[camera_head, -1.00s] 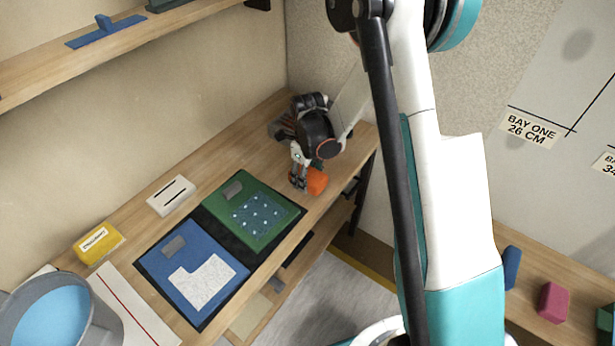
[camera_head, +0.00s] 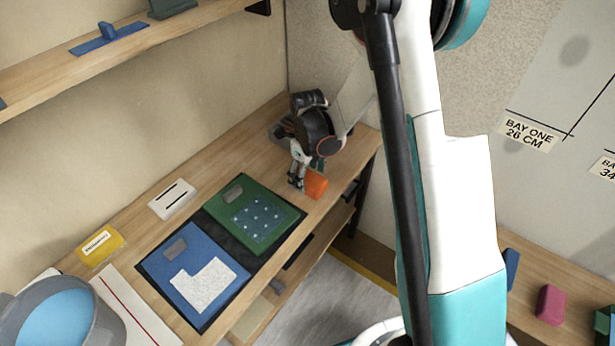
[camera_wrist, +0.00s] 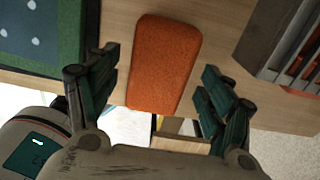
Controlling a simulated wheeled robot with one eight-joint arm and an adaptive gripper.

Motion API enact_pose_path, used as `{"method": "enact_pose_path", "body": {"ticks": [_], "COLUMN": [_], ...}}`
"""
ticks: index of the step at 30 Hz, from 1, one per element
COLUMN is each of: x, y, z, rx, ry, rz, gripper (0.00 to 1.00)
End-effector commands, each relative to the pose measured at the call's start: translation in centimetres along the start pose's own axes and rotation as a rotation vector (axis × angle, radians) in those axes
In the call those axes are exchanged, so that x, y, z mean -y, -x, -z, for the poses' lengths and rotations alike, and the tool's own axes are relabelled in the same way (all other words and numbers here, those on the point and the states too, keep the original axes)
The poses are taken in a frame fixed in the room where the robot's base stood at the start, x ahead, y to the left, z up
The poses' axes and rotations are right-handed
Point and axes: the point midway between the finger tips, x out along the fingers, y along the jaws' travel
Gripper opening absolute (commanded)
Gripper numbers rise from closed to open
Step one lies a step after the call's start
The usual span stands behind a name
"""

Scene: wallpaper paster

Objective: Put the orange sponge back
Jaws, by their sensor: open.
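The orange sponge (camera_head: 315,184) lies on the wooden table near its front edge, to the right of the green board. In the wrist view the orange sponge (camera_wrist: 165,62) lies between and ahead of the fingers, its near end reaching over the table edge in the picture. My gripper (camera_head: 297,178) is right at the sponge in the head view; in the wrist view my gripper (camera_wrist: 158,85) is open, with a finger on each side and visible gaps to the sponge. Whether any finger touches it is unclear.
A green board (camera_head: 250,214) and a blue board (camera_head: 196,270) lie on the black mat. A white slotted block (camera_head: 172,198), a yellow box (camera_head: 101,246) and a bucket (camera_head: 62,315) stand farther left. A grey slotted holder (camera_wrist: 285,45) is right of the sponge in the wrist view.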

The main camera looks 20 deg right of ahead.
Motion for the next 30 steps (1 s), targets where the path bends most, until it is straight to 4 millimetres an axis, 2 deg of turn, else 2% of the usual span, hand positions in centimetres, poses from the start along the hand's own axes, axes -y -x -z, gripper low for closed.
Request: {"method": "enact_pose_path", "body": {"ticks": [1,9,15,20,25,30], "x": [0.1,0.1,0.1,0.1,-0.5,-1.9], "y": [1.7,7.4,10.2,11.3,14.0,18.9], "z": [-0.2,-0.5,-0.6,-0.5,0.3,2.4], "rx": [0.000,0.000,0.000,0.002,0.030,0.078], "ry": [0.001,0.000,0.000,0.009,0.154,0.475], "rz": [0.000,0.000,0.000,0.001,0.025,0.091], "gripper": [0.74,0.74,0.74,0.74,0.74,0.74]}}
